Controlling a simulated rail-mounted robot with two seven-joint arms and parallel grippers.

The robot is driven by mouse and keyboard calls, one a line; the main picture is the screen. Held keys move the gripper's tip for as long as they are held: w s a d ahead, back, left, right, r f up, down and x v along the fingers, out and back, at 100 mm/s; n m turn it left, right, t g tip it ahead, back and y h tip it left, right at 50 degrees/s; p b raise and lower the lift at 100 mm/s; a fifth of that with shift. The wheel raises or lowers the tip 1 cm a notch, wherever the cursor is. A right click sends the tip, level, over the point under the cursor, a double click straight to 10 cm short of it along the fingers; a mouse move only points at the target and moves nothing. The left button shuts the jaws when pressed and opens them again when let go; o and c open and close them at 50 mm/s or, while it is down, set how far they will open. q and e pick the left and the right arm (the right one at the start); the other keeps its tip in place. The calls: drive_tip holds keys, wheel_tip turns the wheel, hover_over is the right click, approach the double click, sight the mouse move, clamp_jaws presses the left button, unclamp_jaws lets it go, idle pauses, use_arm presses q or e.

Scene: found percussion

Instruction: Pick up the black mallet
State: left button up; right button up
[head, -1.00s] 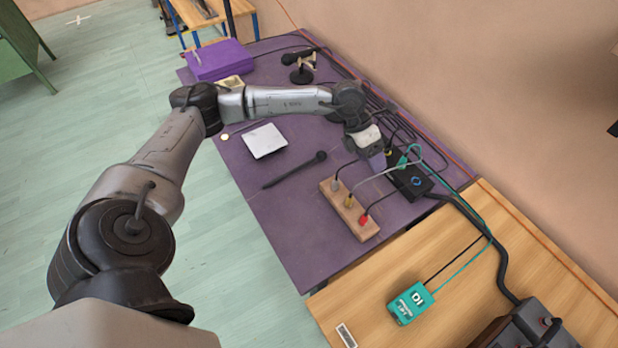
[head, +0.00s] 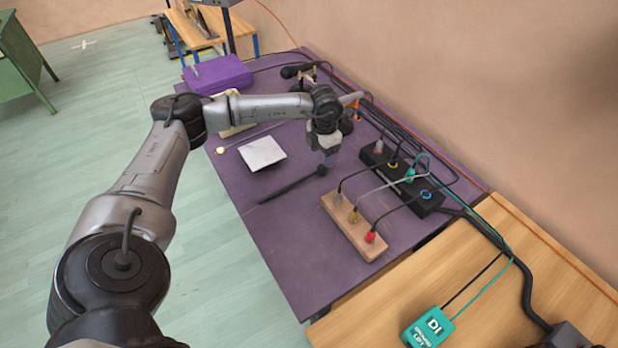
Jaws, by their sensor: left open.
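The black mallet (head: 290,185) lies on the purple table (head: 290,245), its round head toward the upper right and its handle toward the lower left. My left gripper (head: 330,160) is open and points down just above and beyond the mallet's head. The fingers are small here, and I cannot tell whether they touch the mallet. The mallet's shaft is fully visible. My right gripper does not show.
A wooden block with plugs (head: 352,228) sits to the right of the mallet, cabled to a black box (head: 402,180). A white square plate (head: 262,153) lies to the left. A purple case (head: 217,74) and a microphone (head: 297,70) are farther back. A teal box (head: 428,328) is in front.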

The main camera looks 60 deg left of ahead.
use_arm(q)
drive_tip(key=shift+d+f+b, duration=0.1)
drive_tip(key=shift+f+b, duration=0.2)
drive_tip(key=shift+f, duration=0.6)
drive_tip(key=shift+d+f+b, duration=0.1)
drive_tip(key=shift+f+b, duration=0.6)
drive_tip(key=shift+f, duration=1.3)
drive_tip(key=shift+c, duration=0.8)
drive_tip(key=shift+r, duration=0.1)
drive_tip(key=c, duration=0.8)
drive_tip(key=shift+c, duration=0.2)
